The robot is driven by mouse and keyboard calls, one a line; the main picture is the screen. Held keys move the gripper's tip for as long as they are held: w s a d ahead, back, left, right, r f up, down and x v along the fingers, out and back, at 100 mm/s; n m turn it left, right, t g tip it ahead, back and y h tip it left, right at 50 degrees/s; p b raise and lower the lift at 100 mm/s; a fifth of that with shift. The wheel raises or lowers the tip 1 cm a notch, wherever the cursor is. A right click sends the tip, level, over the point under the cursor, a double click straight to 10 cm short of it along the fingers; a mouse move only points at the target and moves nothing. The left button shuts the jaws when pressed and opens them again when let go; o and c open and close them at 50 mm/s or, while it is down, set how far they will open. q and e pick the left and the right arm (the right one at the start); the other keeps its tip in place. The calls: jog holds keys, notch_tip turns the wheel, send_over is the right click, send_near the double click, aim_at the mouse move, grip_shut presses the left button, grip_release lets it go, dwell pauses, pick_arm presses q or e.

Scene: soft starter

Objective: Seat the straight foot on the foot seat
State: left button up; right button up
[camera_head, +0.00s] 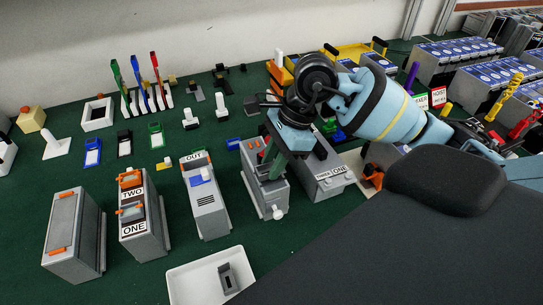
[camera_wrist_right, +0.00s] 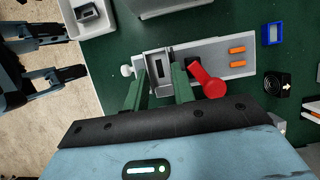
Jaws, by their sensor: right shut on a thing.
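My right gripper (camera_head: 272,165) is over the grey unit (camera_head: 270,195) with a white knob on its side. In the right wrist view its green fingers (camera_wrist_right: 158,86) are closed on a small grey block (camera_wrist_right: 158,62) with a dark slot, which looks like the straight foot. The block is at the knob end of the unit's top, beside a red lever (camera_wrist_right: 208,80). The fingers partly hide it, and I cannot tell whether it touches the seat. My left gripper (camera_wrist_right: 72,57) shows at the left of the wrist view, fingers apart and empty.
A similar slotted grey part (camera_head: 228,278) lies in the white tray (camera_head: 183,285) at the front. Several grey units stand left of my right gripper, including the OUT unit (camera_head: 206,205); a TIMER ONE box (camera_head: 325,180) stands close on its right.

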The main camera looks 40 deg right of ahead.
jog(key=shift+r, duration=0.1)
jog(key=shift+f, duration=0.6)
dwell(0.8)
jog(key=o, duration=1)
jog(key=shift+o, duration=0.8)
jog(key=shift+r, duration=0.1)
jog(key=shift+d+r, duration=0.1)
jog(key=shift+c, duration=0.2)
